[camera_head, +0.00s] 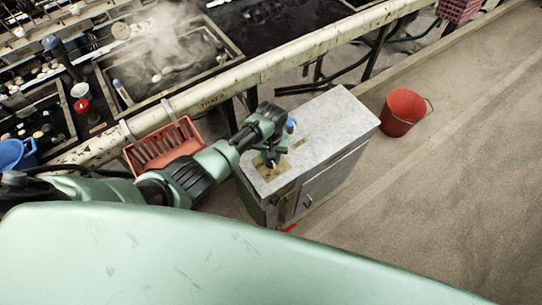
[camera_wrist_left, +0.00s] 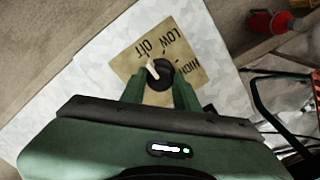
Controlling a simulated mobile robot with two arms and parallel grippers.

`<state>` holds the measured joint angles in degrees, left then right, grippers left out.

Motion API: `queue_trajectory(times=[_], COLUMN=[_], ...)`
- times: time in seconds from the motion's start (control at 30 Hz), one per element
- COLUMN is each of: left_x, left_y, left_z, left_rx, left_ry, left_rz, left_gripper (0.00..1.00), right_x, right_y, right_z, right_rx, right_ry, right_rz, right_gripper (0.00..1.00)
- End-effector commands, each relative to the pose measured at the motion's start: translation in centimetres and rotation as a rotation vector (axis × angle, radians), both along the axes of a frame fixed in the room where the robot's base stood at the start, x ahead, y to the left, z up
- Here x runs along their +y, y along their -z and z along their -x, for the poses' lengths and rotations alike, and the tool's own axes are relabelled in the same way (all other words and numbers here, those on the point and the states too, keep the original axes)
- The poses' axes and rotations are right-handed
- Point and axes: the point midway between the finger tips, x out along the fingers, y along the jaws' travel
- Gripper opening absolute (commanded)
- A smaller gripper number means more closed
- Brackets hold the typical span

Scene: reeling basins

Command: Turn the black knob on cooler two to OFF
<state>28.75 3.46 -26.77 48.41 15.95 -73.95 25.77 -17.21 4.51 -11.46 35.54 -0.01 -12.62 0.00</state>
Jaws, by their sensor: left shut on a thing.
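The cooler (camera_head: 336,118) is a grey box with a pale speckled top and a door on its front side. No number on it is readable. A tan label plate (camera_wrist_left: 128,62) on its top carries the words HIGH, LOW and OFF; it also shows in the head view (camera_head: 262,186). The black knob (camera_wrist_left: 163,70) has a pale pointer that slants to the upper left in the wrist view, on the OFF side of the lettering; its exact setting is hard to tell. My left gripper (camera_wrist_left: 159,86) is shut on the knob, a finger on each side. In the head view, my left gripper (camera_head: 270,160) hides the knob.
A blue-topped item (camera_head: 290,124) stands on the cooler close to my left wrist. A red bucket (camera_head: 403,111) stands on the floor to the right. An orange-red crate (camera_head: 160,147) and the long basin rail (camera_head: 255,77) lie left and behind.

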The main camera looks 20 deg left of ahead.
Motion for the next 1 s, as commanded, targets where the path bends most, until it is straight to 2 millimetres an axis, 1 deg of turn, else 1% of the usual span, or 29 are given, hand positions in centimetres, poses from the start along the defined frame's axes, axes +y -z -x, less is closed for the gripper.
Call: queue_trajectory(times=[0.3,0.33,0.37,0.4,0.67,0.77,0.87,1.0], left_x=[0.0,0.0,0.0,0.0,0.0,0.0,0.0,0.0], left_y=[-0.1,-0.1,-0.1,-0.1,0.0,-0.3,-1.3,-3.7], left_z=[-0.2,-0.2,-0.2,-0.2,-0.1,-0.1,-0.1,-0.2], left_rx=[-0.004,-0.004,-0.004,-0.004,-0.002,-0.002,-0.003,-0.005], left_ry=[-0.004,-0.003,-0.003,-0.003,-0.002,-0.002,-0.001,-0.001], left_rz=[0.001,0.001,0.001,0.0,0.001,0.001,0.002,0.002], left_gripper=[0.0,0.33,0.42,0.52,0.52,0.52,0.52,0.52], right_x=[0.0,0.0,0.0,0.0,0.0,0.0,0.0,0.0], right_y=[0.0,0.0,0.0,0.0,0.0,-0.1,-0.4,-0.8], right_z=[0.0,0.0,0.0,0.0,0.0,0.0,0.0,0.0], right_rx=[0.0,0.0,0.0,0.0,0.0,0.0,0.0,0.0], right_ry=[0.0,0.0,0.0,0.0,0.0,0.0,0.0,0.0], right_rz=[0.0,0.0,0.0,0.0,0.0,0.0,0.0,0.0], right_gripper=[0.36,0.36,0.36,0.36,0.36,0.36,0.36,0.36])
